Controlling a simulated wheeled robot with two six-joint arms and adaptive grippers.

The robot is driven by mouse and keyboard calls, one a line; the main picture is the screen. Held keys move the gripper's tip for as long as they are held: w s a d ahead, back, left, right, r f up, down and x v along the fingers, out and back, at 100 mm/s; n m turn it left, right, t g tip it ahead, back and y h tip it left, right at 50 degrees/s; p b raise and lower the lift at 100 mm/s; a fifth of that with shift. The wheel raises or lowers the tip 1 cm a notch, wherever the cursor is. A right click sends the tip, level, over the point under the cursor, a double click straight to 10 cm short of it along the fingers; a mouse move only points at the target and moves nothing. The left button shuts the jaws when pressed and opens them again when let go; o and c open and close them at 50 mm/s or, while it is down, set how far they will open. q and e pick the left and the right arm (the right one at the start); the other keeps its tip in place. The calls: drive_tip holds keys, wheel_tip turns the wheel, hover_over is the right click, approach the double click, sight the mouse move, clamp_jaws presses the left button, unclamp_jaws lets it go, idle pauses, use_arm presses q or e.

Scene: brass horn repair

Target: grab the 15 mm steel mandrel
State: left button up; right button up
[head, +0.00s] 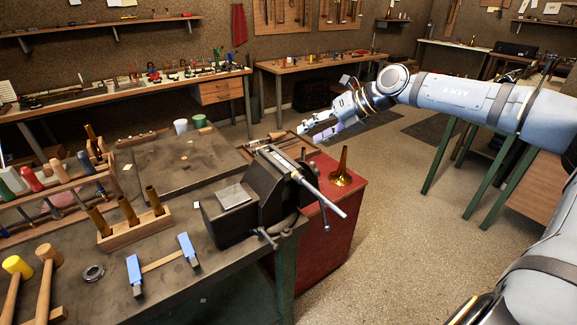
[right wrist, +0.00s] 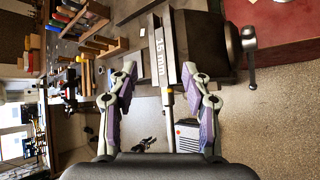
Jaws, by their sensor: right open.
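A steel bar marked 15 mm, the mandrel (right wrist: 160,52), shows ahead of my fingers in the right wrist view, alongside the dark vise (right wrist: 203,42). In the head view a bright steel rod (head: 324,197) sticks out from the vise (head: 262,192) to the lower right; I take it for the mandrel. My right gripper (head: 328,124) is behind the vise, apart from it, near a wooden tray (head: 256,145). In the right wrist view the right gripper's fingers (right wrist: 165,92) are spread, with nothing seen gripped.
Brass tubes in a wooden block (head: 133,228), blue-ended tools and mallets crowd the bench at left. Floor right of the cabinet is clear.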

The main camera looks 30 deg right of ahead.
drive_tip(key=s+a+n+g+h, duration=0.3)
drive_tip(key=s+a+h, duration=0.1)
drive_tip(key=s, duration=0.3)
drive_tip(key=p, duration=0.2)
hover_over(299, 174)
drive_tip(key=s+d, duration=0.1)
drive_tip(key=s, duration=0.2)
drive_tip(key=shift+n+g, duration=0.3)
drive_tip(key=f, duration=0.4)
drive_tip(key=shift+w+f, duration=0.25)
drive_tip(key=shift+f, duration=0.05)
drive_tip(key=p+x, duration=0.1)
drive_tip(key=x, duration=0.2)
drive_tip(key=shift+w+f, duration=0.3)
drive_tip(key=shift+f, duration=0.05)
drive_tip(key=shift+w+a+f, duration=0.1)
drive_tip(key=shift+w+f, duration=0.2)
drive_tip(key=shift+f, duration=0.15)
drive_tip(key=shift+s+r, duration=0.1)
drive_tip(key=shift+s, duration=0.05)
drive_tip(key=shift+c, duration=0.3)
drive_tip(key=shift+c, duration=1.2)
clamp_jaws()
